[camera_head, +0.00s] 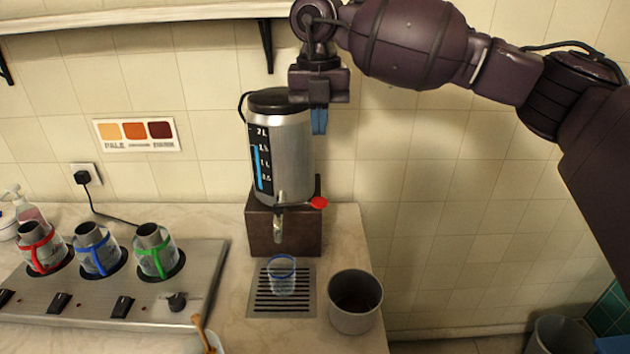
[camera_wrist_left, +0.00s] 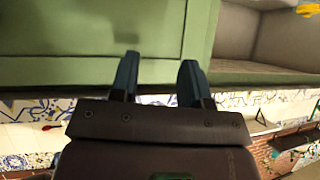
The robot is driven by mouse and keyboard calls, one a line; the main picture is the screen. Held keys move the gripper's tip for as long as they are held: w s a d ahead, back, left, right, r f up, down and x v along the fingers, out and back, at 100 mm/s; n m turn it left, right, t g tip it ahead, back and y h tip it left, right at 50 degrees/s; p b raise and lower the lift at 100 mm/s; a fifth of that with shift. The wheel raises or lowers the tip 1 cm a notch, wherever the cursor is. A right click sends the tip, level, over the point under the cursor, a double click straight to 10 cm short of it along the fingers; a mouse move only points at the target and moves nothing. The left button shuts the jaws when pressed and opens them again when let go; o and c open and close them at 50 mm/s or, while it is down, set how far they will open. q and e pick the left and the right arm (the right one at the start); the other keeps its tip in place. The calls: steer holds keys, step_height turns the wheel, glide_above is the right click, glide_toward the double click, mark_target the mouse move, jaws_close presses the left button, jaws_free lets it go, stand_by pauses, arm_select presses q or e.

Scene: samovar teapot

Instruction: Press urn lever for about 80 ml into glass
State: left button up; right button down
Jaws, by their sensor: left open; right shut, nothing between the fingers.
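The steel urn (camera_head: 291,150) with a black lid and a blue level strip stands on a dark brown block. Its red lever (camera_head: 319,202) sticks out at the lower right, and its spout (camera_head: 278,230) points down. A clear glass (camera_head: 281,276) with a blue rim stands on the drip grate below the spout; I see no clear liquid level in it. My right gripper (camera_head: 319,121) is shut and empty, pointing down beside the urn's upper right, above the lever and apart from it. My left gripper (camera_wrist_left: 158,80) is open and empty in the left wrist view, before a green cabinet.
A grey pot (camera_head: 355,301) stands right of the drip grate (camera_head: 256,301), near the counter's right edge. A steel warmer (camera_head: 208,281) with several banded pots is at the left. A shelf (camera_head: 150,16) runs above. A bin (camera_head: 561,336) is at the lower right.

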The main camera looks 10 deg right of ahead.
glide_toward(319, 201)
step_height(319, 201, down, 6)
steer(key=shift+f, duration=0.75)
arm_select(q)
steer(key=shift+s+f, duration=0.15)
steer(key=shift+s, duration=0.35)
steer(key=shift+s+a, duration=0.1)
steer(key=shift+s, duration=0.05)
steer(key=shift+f, duration=0.1)
arm_select(e)
steer(key=shift+f, duration=0.15)
